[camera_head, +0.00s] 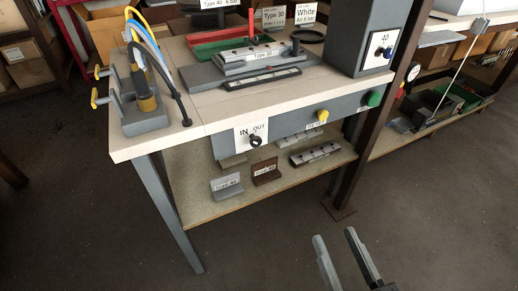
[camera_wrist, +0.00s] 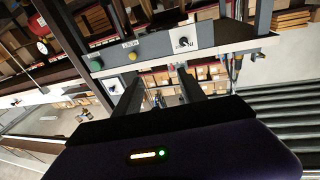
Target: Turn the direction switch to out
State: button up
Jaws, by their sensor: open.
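The direction switch is a small black knob (camera_head: 255,140) on a white plate marked IN and OUT (camera_head: 243,142), on the grey front panel under the bench top. Which label the knob points to is too small to tell. The plate also shows upside down in the wrist view, with the dark knob (camera_wrist: 183,42) on it. My gripper (camera_head: 335,234) is open and empty, low in front of the bench and to the right of the switch, well apart from it. In the wrist view its two fingers (camera_wrist: 160,88) stand apart below the panel, with nothing between them.
A yellow button (camera_head: 322,115) and a green button (camera_head: 373,99) sit right of the switch on the panel. A brown post (camera_head: 378,110) stands at the bench's right end. A lower shelf (camera_head: 200,202) holds several labelled profiles. The floor before the bench is clear.

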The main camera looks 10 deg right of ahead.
aim_at(257, 144)
jog(key=w+a+r+n+y+b, duration=0.1)
jog(key=w+a+r, duration=0.2)
jog(key=w, duration=0.5)
jog(key=w+a+r+n+y, duration=0.1)
jog(key=w+a+r+y, duration=0.15)
jog(key=w, duration=0.65)
jog(key=shift+n+g, duration=0.5)
jog(key=shift+g, duration=0.3)
jog(key=shift+w+a+f+b, duration=0.35)
jog(key=shift+w+a+f, duration=0.25)
jog(key=shift+w, duration=0.85)
jog(key=shift+w+a+f+b, duration=0.35)
jog(key=shift+w+a+f, duration=0.3)
jog(key=shift+w, duration=0.8)
jog(key=shift+w+a+f+b, duration=0.35)
jog(key=shift+w+a+f, duration=0.25)
jog(key=shift+w, duration=0.85)
grip_shut()
